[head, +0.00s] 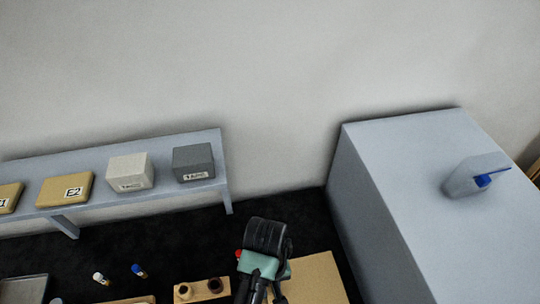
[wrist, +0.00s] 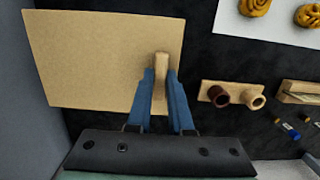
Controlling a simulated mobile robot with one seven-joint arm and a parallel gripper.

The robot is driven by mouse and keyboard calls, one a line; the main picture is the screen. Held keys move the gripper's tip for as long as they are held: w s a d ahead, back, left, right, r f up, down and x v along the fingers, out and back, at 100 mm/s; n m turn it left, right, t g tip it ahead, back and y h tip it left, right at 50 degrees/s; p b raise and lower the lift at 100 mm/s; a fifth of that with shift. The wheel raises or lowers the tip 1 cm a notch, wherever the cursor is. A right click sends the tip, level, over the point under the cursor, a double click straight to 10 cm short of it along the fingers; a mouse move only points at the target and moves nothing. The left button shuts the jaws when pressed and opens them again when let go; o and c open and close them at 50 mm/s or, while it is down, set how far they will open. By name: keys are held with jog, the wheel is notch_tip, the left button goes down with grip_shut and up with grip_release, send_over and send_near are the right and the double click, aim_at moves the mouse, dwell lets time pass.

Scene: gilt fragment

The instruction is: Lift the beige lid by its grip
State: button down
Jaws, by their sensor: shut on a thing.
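The beige lid (wrist: 95,55) is a flat rectangular board at the upper left of the wrist view. Its upright grip (wrist: 161,68) stands near the lid's right edge. My gripper (wrist: 161,82) has its two blue fingers on either side of the grip and is shut on it. In the head view, part of the lid (head: 312,280) shows at the bottom, right of my gripper (head: 262,262); the fingertips are hidden there. I cannot tell whether the lid touches the surface below.
A wooden holder (wrist: 208,86) with a dark and a pale ring-shaped piece stands right of the lid. Small capped vials (head: 138,270) lie further left. A shelf (head: 100,205) with boxes runs behind. A tall grey block (head: 385,190) stands close on the right.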

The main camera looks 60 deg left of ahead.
notch_tip(320, 180, up, 3)
jog(key=shift+r+p, duration=0.1)
jog(key=shift+p, duration=0.65)
notch_tip(320, 180, up, 5)
jog(key=p, duration=0.6)
jog(key=shift+f, duration=0.2)
